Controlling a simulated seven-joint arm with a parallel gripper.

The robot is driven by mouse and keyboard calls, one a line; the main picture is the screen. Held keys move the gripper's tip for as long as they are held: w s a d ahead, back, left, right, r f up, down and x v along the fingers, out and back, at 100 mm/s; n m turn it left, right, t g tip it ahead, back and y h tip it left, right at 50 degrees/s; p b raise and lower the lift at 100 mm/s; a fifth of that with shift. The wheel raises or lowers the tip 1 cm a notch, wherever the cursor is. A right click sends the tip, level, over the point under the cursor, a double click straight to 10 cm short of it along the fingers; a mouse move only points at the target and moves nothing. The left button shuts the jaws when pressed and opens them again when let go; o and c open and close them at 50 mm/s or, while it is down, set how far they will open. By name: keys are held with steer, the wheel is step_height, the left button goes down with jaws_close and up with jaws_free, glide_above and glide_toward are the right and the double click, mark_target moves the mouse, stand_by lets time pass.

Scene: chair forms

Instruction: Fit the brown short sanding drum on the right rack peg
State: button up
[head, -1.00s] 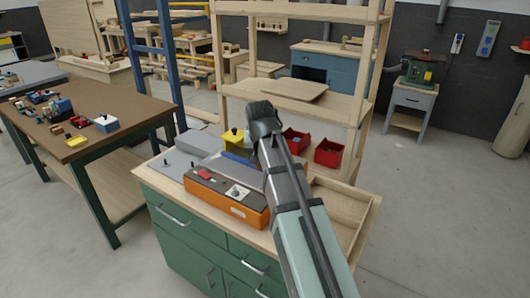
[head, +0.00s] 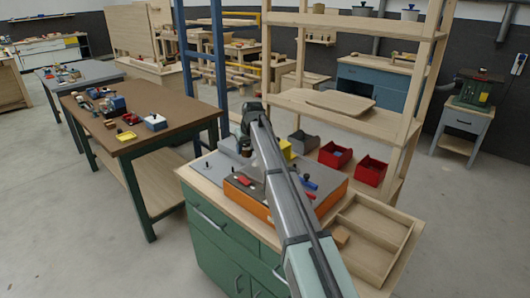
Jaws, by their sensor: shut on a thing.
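My gripper (head: 246,138) is at the back left of the green cabinet's top, over the grey board (head: 210,166) and left of a yellow block. I see it from behind, and my arm covers part of the view. A small dark peg or knob stands on the grey board left of my gripper. I cannot tell which peg is the right rack peg.
An orange-fronted box (head: 247,200) carries small red and blue items. Red bins (head: 370,171) stand behind by the wooden shelf (head: 345,103). A brown-topped bench (head: 140,128) is at the left.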

steer(key=shift+w+a+f+n+y, duration=0.15)
steer(key=shift+w+a+f+n, duration=0.2)
steer(key=shift+w+a+f, duration=0.95)
steer(key=shift+w+a+f+n+y, duration=0.1)
steer(key=shift+w+a+f+n, duration=0.2)
steer(key=shift+w+a+f, duration=1)
steer(key=shift+w+a+f+n+y, duration=0.15)
steer(key=shift+w+a+f+n, duration=0.4)
steer(key=shift+f, duration=1.2)
steer(key=shift+w+a+f, duration=0.1)
steer(key=shift+a+f, duration=0.05)
steer(key=shift+f, duration=0.85)
steer(key=shift+a+f, duration=0.15)
steer(key=shift+f, duration=0.8)
steer(key=o, duration=1.1)
steer(key=shift+o, duration=0.5)
steer(key=o, duration=0.3)
steer(key=shift+r, duration=3.45)
